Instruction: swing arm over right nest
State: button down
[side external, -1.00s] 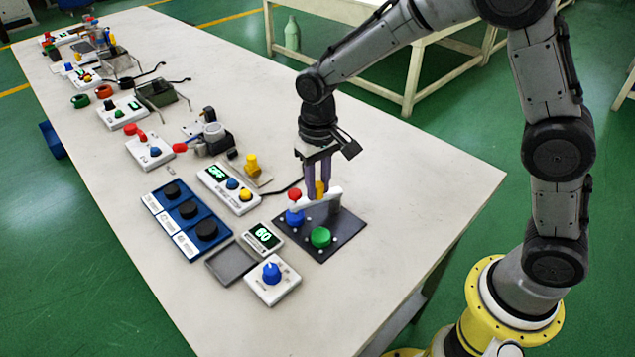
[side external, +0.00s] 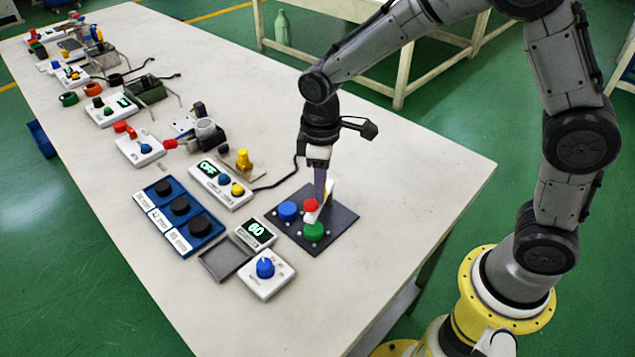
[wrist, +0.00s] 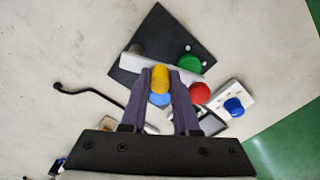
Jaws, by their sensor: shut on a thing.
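The swing arm (side external: 320,203) is a white bar with a red head (side external: 310,205) on a dark plate (side external: 342,218). My gripper (side external: 321,192) points down and is shut on its yellow knob, clear between the two fingers in the wrist view (wrist: 160,78). The fingers partly hide the bar.
A timer reading 60 (side external: 256,232), a blue-knob box (side external: 266,275) and a grey tray (side external: 212,262) stand in front of the plate. A display box (side external: 224,186) and a blue rack of black knobs (side external: 200,240) lie left. The table right of the plate is clear.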

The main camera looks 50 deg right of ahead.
jog(key=shift+r+n, duration=0.15)
jog(key=shift+n, duration=0.25)
jog(key=c, duration=0.9)
grip_release()
jog(key=shift+s, duration=0.1)
notch_tip(320, 180, up, 14)
jog(key=shift+f, duration=0.15)
